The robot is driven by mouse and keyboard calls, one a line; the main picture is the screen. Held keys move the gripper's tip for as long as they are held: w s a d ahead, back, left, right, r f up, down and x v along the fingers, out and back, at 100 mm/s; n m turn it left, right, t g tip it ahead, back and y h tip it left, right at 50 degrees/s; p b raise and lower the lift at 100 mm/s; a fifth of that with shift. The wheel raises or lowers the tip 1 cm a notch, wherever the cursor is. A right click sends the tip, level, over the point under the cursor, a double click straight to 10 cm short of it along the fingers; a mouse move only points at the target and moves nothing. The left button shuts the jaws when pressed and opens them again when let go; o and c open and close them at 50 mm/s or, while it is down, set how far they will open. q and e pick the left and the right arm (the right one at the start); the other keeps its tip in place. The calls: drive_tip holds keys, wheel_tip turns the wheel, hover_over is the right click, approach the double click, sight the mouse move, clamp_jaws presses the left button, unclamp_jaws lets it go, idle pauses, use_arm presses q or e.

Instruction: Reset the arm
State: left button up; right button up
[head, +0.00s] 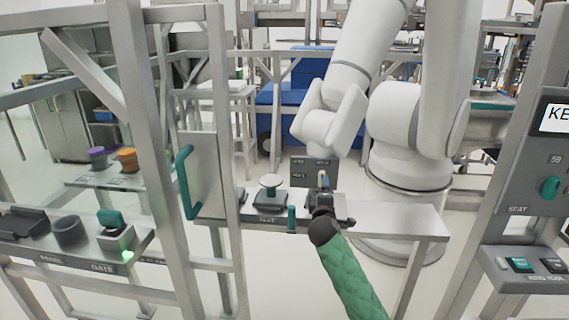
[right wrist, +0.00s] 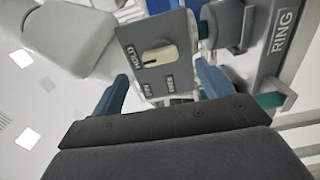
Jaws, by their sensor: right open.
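A large white robot arm (head: 335,85) stands on its round base (head: 405,185) behind the narrow bench, its links bent. A small grey control panel (head: 300,170) stands on the bench before it. In the right wrist view this panel (right wrist: 133,38) carries a cream knob (right wrist: 160,55) and labels, one reading HOLD. My right gripper (head: 322,190), at the end of my green-sleeved arm, is just in front of the panel. In the right wrist view its open blue fingers (right wrist: 161,87) lie either side of the panel's lower part; contact with the knob cannot be told. My left gripper is out of view.
The bench (head: 400,218) holds a round-topped button (head: 270,184). A green-handled door (head: 187,180) and frame posts stand left. A side shelf (head: 75,247) bears dark blocks and a green-lit switch (head: 115,235). A control post (head: 545,150) stands right.

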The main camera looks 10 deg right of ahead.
drive_tip(key=s+a+f+m+g+y, duration=0.2)
drive_tip(key=s+f, duration=0.7)
drive_tip(key=s, duration=1)
drive_tip(key=s+a+f+m+g+y, duration=0.2)
drive_tip(key=s+a+f+m+g, duration=0.4)
drive_tip(key=s, duration=1.3)
drive_tip(key=s+a+f+m+g+y, duration=0.2)
drive_tip(key=s+a+f+m+g, duration=0.2)
drive_tip(key=s+f, duration=1)
drive_tip(key=s+g, duration=0.3)
drive_tip(key=s, duration=0.2)
drive_tip(key=shift+s+a+f+y, duration=0.25)
drive_tip(key=shift+a+y, duration=0.05)
drive_tip(key=shift+y, duration=0.1)
